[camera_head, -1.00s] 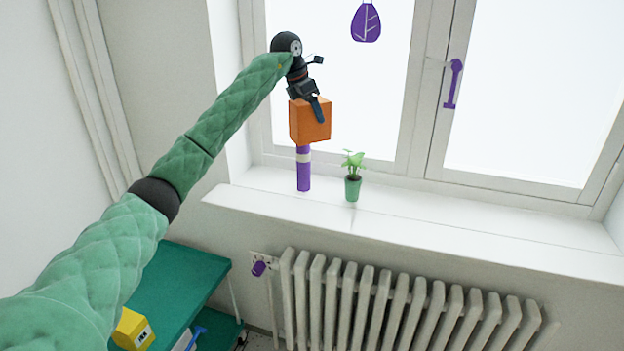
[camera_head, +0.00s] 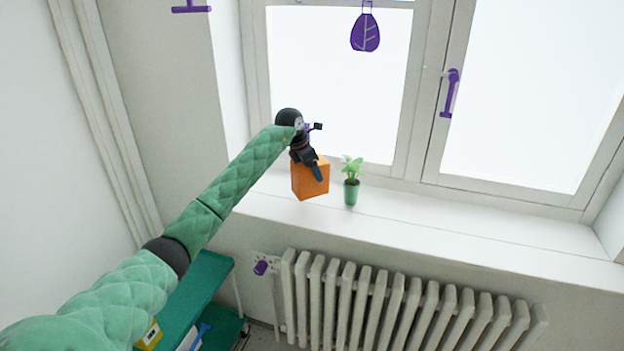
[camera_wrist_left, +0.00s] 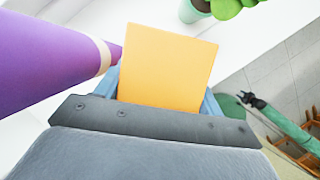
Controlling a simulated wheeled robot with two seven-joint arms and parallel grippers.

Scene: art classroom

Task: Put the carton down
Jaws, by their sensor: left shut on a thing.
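The orange carton (camera_head: 309,180) is in my left gripper (camera_head: 312,166), which is shut on it from above. In the head view it stands out in front of the white window sill (camera_head: 420,220), roughly upright. I cannot tell whether its bottom touches the sill. The left wrist view shows the carton's flat face (camera_wrist_left: 165,65) between the fingers. A dark gripper at the end of a green arm, my right gripper (camera_wrist_left: 252,100), shows small in the left wrist view; its jaws are too small to read.
A green potted plant (camera_head: 351,190) stands on the sill just right of the carton. A purple tube (camera_wrist_left: 45,60) is close beside the carton in the wrist view, mostly hidden in the head view. The sill's right part is clear. A radiator (camera_head: 400,305) is below.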

